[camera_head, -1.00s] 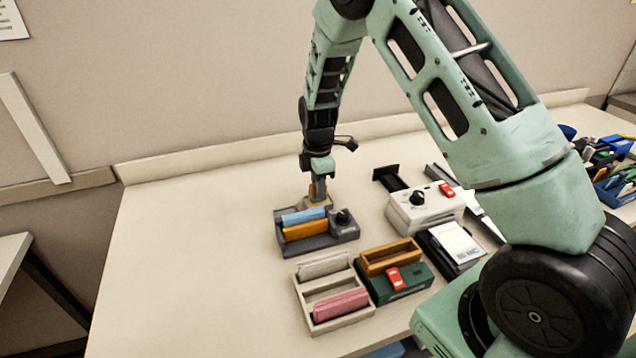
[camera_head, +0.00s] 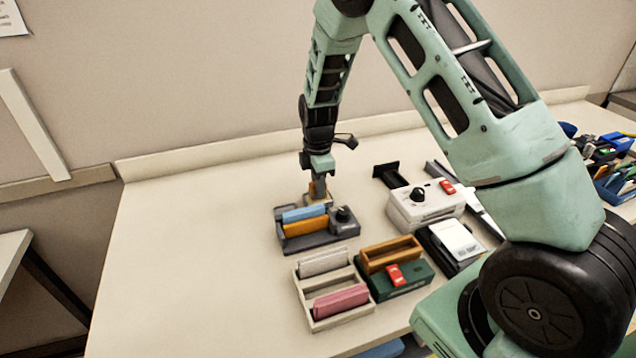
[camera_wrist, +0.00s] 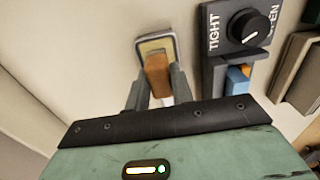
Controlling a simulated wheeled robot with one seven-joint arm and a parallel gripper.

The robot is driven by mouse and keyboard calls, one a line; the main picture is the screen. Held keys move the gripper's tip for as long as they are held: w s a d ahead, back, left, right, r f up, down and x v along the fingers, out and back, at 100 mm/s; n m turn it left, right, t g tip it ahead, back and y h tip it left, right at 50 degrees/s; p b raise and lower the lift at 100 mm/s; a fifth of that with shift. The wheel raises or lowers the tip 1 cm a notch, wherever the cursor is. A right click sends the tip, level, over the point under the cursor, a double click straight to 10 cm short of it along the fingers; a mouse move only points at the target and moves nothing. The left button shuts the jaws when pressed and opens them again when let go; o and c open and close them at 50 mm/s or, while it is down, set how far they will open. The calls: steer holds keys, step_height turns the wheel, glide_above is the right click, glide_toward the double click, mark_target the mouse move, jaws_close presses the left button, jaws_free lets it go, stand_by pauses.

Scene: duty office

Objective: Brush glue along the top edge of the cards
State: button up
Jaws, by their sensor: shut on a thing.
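My gripper (camera_wrist: 158,92) is shut on a brown wooden handle, which I take for the glue brush (camera_wrist: 158,72). The brush is over a small pale dish with a yellowish inside (camera_wrist: 155,42), perhaps the glue dish; its lower end is hidden, so contact cannot be told. In the head view my gripper (camera_head: 318,187) is just behind the dark grey card clamp (camera_head: 318,240). The clamp holds a blue block of cards (camera_head: 303,213) and an orange one (camera_head: 306,227). Its black knob (camera_wrist: 248,26) sits between the words TIGHT and OPEN.
A pale tray (camera_head: 306,300) with grey and pink blocks stands in front. Right of it are a wooden box (camera_head: 390,253) on a green base with a red switch, a white box with a black knob (camera_head: 425,205), and a white pad (camera_head: 455,240). The table's left side is clear.

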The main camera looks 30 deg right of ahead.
steer(key=shift+f, duration=0.45)
stand_by(1.1)
steer(key=shift+r+p, duration=2.05)
steer(key=shift+r, duration=1.55)
